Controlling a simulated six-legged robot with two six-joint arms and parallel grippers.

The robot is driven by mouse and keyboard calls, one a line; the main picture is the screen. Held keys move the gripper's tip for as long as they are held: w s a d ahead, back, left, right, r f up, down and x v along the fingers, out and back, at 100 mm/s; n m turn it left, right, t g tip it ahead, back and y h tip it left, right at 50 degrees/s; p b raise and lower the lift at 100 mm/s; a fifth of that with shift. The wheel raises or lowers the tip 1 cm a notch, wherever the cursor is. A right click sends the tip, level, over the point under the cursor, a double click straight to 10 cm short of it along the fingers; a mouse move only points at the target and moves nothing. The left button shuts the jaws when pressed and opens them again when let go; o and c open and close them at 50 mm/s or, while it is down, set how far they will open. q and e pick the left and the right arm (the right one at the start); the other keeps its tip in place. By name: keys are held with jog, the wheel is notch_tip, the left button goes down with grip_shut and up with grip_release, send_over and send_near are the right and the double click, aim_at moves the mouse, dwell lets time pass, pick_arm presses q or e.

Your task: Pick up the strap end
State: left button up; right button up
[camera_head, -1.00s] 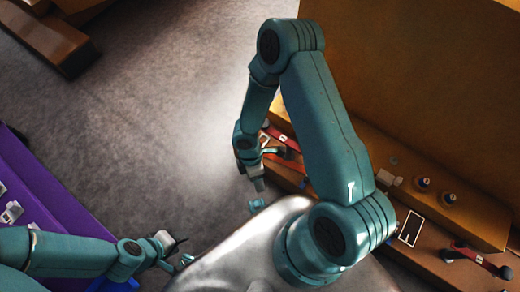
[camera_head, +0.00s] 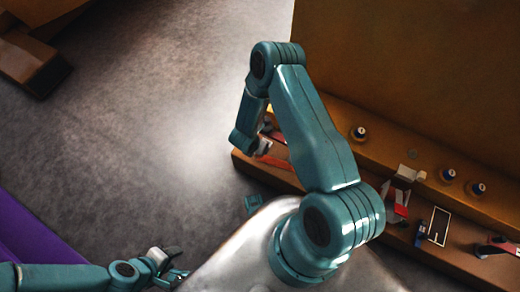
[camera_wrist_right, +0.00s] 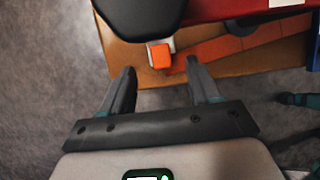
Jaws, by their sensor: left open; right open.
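An orange strap end (camera_wrist_right: 160,56) with a pale grey edge shows in the right wrist view, near the front edge of a brown bench. My right gripper (camera_wrist_right: 160,68) is open, its two dark fingers pointing toward the strap end, one to each side of it in the picture. Nothing is visibly held. A flat orange strap (camera_wrist_right: 225,46) lies to the right; it also shows in the head view (camera_head: 276,162), partly hidden by my right arm, which covers most of the right gripper there. My left gripper (camera_head: 178,263) is open and empty at the bottom left, far from the strap.
The bench (camera_head: 450,240) holds several small bottles (camera_head: 448,174), a white-framed dark panel (camera_head: 438,226) and a red-and-black tool (camera_head: 497,246). A tall brown panel (camera_head: 410,70) rises behind. A purple surface (camera_head: 30,240) stands at left. The grey floor (camera_head: 140,130) between is clear.

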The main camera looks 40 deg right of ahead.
jog(key=shift+d+f, duration=0.25)
jog(key=shift+f, duration=0.4)
jog(key=b+x, duration=0.2)
jog(key=x, duration=0.3)
jog(key=shift+a+f, duration=0.15)
grip_shut()
